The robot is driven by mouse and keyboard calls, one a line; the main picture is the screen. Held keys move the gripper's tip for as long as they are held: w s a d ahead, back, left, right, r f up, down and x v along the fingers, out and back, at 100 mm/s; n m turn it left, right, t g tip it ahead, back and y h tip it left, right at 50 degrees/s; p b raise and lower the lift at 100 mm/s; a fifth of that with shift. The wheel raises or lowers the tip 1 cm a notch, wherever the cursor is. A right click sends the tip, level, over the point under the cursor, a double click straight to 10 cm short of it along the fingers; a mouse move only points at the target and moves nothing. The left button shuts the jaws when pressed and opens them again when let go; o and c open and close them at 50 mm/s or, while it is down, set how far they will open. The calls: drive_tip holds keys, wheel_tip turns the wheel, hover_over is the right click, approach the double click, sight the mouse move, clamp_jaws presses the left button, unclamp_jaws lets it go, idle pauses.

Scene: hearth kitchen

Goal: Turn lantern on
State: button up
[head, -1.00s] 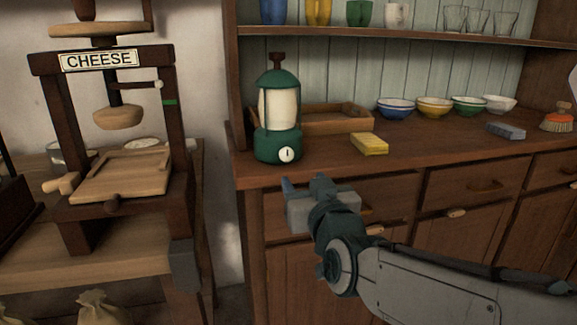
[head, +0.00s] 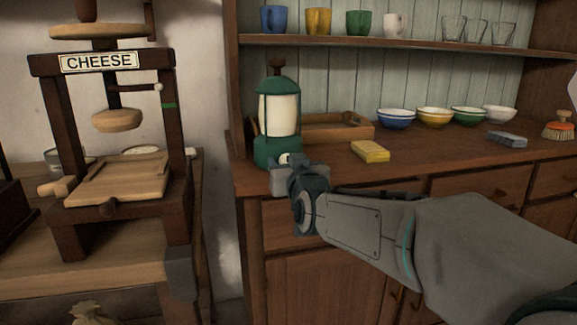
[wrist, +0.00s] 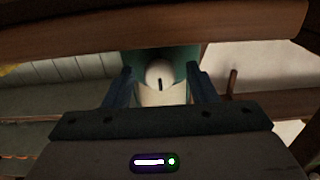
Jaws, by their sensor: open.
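The green lantern (head: 279,115) stands upright at the left end of the wooden counter. Its pale glass panel shows no clear glow. My gripper (head: 284,165) is in front of the lantern's base and hides part of the round white knob (head: 285,158). In the wrist view the knob (wrist: 159,73), with a dark mark on it, shows between the two open fingers of my gripper (wrist: 162,82). The lantern's green base (wrist: 189,60) is behind the knob. I cannot tell whether the fingers touch the knob.
A yellow sponge (head: 370,151) lies right of the lantern, and a wooden tray (head: 335,132) is behind. Several bowls (head: 396,117) stand further right. A cheese press (head: 114,175) stands on a table at the left. A shelf (head: 400,43) with mugs and glasses runs above.

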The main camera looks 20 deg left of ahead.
drive_tip(key=c, duration=1)
drive_tip(key=n+p, duration=0.1)
drive_tip(key=n, duration=0.2)
drive_tip(key=shift+n, duration=0.4)
drive_tip(key=n+p, duration=0.1)
drive_tip(key=n, duration=0.4)
drive_tip(key=shift+n+p, duration=0.3)
drive_tip(key=shift+p, duration=0.1)
drive_tip(key=n+p, duration=0.1)
drive_tip(key=n, duration=0.3)
drive_tip(key=shift+n+p, duration=0.35)
drive_tip(key=shift+n, duration=1.85)
